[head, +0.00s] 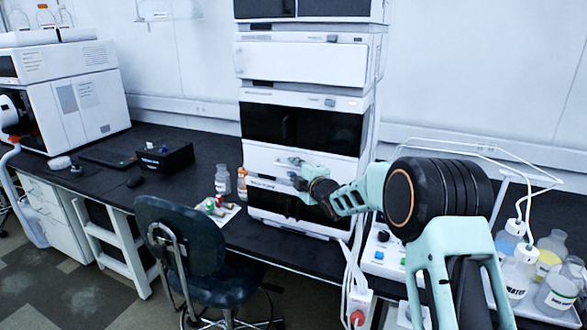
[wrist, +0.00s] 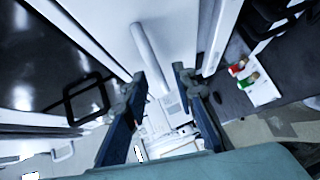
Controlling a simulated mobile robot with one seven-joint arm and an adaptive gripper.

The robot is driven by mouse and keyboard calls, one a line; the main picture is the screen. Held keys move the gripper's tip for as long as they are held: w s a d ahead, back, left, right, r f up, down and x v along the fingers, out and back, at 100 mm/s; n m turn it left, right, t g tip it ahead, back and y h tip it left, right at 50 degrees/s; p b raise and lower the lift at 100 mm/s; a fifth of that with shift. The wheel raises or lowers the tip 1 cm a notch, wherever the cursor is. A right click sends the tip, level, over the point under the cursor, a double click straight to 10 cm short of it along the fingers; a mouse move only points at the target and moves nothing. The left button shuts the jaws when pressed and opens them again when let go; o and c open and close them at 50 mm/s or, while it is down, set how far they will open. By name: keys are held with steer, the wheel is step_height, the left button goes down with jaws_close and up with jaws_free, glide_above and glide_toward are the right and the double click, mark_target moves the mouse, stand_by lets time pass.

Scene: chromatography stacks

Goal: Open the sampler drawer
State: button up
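The white instrument stack (head: 304,104) stands on the dark bench in the head view. Its lower white front panel (head: 262,158), seemingly the sampler drawer, looks flush with the stack. My gripper (head: 296,170) is in front of this panel, which it partly hides. In the wrist view, my gripper (wrist: 156,78) is open, with its two dark blue fingers apart. A pale bar-like handle (wrist: 150,58) on a white front (wrist: 180,35) lies between and beyond the fingertips. I cannot tell whether either finger touches it.
A chair (head: 182,240) stands before the bench, left of the stack. Small bottles and vials (head: 215,206) lie on the bench left of the stack. Solvent bottles (head: 550,250) and tubing are at the right, beside my arm. A white cable (head: 353,265) hangs below the stack.

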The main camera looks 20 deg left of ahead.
steer(key=shift+w+a+f, duration=0.1)
steer(key=shift+w, duration=0.05)
steer(key=shift+c, duration=0.4)
jaws_close()
